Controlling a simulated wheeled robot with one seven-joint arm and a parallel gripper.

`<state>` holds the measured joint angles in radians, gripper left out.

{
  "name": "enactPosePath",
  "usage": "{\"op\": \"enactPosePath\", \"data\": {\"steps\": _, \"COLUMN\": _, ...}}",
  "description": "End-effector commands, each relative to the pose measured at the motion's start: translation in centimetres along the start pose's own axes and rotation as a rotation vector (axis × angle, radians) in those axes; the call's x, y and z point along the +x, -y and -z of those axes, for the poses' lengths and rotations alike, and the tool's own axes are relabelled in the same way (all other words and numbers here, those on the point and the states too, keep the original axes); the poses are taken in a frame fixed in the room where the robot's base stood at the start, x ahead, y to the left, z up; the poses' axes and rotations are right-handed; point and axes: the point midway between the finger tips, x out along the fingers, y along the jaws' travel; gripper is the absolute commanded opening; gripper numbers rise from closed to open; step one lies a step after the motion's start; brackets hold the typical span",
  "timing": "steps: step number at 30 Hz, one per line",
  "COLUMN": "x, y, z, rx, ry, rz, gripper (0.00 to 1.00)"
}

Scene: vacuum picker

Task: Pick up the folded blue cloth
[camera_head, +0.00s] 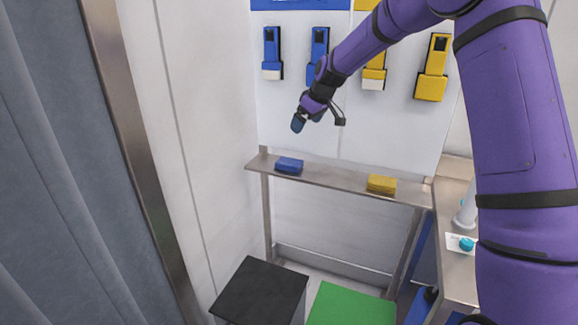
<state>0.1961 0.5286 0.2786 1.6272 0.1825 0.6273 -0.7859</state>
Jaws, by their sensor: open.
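The folded blue cloth (289,165) lies on the left part of a narrow metal shelf (335,180). My purple arm reaches in from the upper right. My gripper (306,121) is above the shelf, a little above and right of the blue cloth in the picture, and apart from it. It is open, and I see nothing between its fingers. Its fingertips are small and dark at this distance.
A folded yellow cloth (381,184) lies further right on the shelf. Blue (272,55) and yellow (432,68) holders hang on the wall behind. Below stand a black-topped box (260,288) and a green-topped one (350,306). A metal counter (456,270) is at right.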

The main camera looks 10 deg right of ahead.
Motion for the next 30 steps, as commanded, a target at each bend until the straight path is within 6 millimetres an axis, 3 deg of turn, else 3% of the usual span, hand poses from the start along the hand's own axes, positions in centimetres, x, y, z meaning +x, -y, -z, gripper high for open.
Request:
{"op": "enactPosePath", "data": {"steps": 1, "x": 2.3, "y": -1.0, "z": 0.1, "rx": -0.006, "ry": -0.007, "rz": 0.014, "gripper": 1.0}}
{"op": "enactPosePath", "data": {"steps": 3, "x": 4.8, "y": -2.1, "z": 0.3, "rx": -0.019, "ry": -0.02, "rz": 0.03, "gripper": 1.0}}
{"op": "enactPosePath", "data": {"steps": 9, "x": 10.3, "y": -4.5, "z": 0.4, "rx": -0.043, "ry": -0.053, "rz": 0.056, "gripper": 1.0}}
{"op": "enactPosePath", "data": {"steps": 16, "x": 12.7, "y": -5.3, "z": 0.4, "rx": -0.053, "ry": -0.069, "rz": 0.064, "gripper": 1.0}}
{"op": "enactPosePath", "data": {"steps": 30, "x": 18.0, "y": -5.0, "z": 0.7, "rx": -0.052, "ry": -0.069, "rz": 0.063, "gripper": 1.0}}
